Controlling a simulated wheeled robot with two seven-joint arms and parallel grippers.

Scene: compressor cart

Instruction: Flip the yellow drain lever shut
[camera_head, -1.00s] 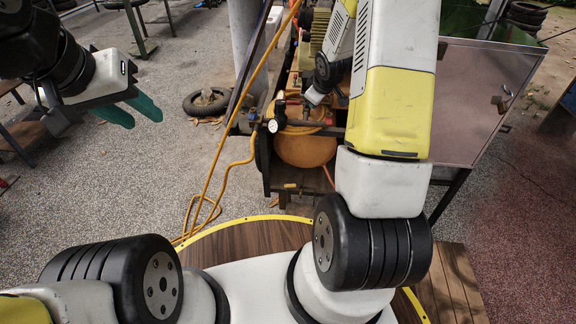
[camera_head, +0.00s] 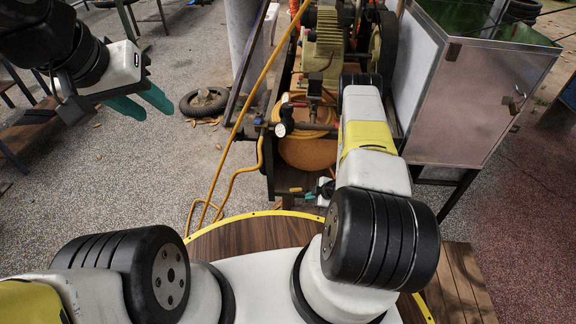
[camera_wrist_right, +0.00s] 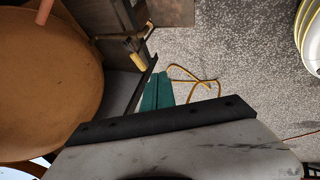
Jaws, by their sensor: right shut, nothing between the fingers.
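The yellow drain lever (camera_wrist_right: 138,60) shows in the right wrist view as a short yellow handle on a dark fitting, beside the orange tank (camera_wrist_right: 45,85). In the head view the lever is too small to make out surely. My right gripper (camera_wrist_right: 157,80) is shut and empty; its teal fingertips are just below and right of the lever in the wrist view, and I cannot tell if they touch it. In the head view the right gripper (camera_head: 312,194) is low by the cart's near end, partly hidden by my arm. My left gripper (camera_head: 155,108) is open and empty, far left.
The compressor cart has a dark frame, a pressure gauge (camera_head: 281,130) and the orange tank (camera_head: 308,150). A yellow hose (camera_head: 217,180) runs down its left side. A metal cabinet (camera_head: 480,105) stands on the right. A tyre (camera_head: 203,101) lies on the gravel.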

